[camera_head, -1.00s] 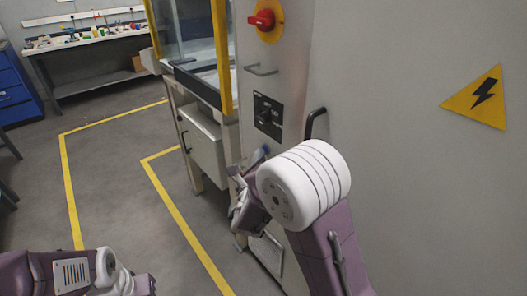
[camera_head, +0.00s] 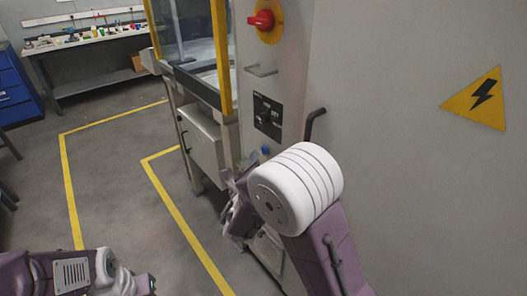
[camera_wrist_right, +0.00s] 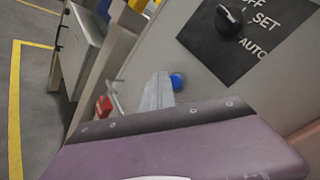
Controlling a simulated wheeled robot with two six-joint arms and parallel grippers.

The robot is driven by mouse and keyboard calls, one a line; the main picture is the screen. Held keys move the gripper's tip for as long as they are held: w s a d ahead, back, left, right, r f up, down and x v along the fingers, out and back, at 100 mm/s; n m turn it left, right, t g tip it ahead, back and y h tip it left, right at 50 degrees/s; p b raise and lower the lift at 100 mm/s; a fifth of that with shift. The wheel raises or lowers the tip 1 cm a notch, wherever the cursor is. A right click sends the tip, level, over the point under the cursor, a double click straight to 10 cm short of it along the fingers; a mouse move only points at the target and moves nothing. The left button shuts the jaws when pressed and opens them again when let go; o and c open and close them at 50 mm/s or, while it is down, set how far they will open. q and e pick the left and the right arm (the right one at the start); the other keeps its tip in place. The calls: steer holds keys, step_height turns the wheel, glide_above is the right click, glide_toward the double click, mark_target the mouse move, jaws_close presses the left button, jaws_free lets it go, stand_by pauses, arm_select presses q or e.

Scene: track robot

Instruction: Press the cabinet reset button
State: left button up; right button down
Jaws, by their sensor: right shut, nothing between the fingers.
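A round blue button (camera_head: 265,150) sits on the grey cabinet (camera_head: 390,95), below the black selector plate (camera_head: 268,115). It also shows in the right wrist view (camera_wrist_right: 178,82), below the corner of the plate. My right gripper (camera_head: 228,182) is partly hidden behind its own wrist, just left of and below the button in the head view. In the right wrist view its shut, empty grey fingers (camera_wrist_right: 158,90) point up just left of the button; I cannot tell the depth gap. My left arm shows at bottom left, but its gripper does not.
A red rotary switch (camera_head: 262,20) on a yellow disc sits higher on the cabinet. A black handle (camera_head: 314,122) projects right of the selector plate. A yellow-framed glass enclosure (camera_head: 190,50) stands left. Open floor (camera_head: 125,195) with yellow lines lies beyond.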

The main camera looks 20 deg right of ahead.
steer(key=a, duration=0.1)
steer(key=s+a, duration=0.1)
steer(key=a, duration=0.2)
steer(key=shift+s+a+p, duration=0.3)
steer(key=shift+s+p, duration=0.05)
stand_by(0.4)
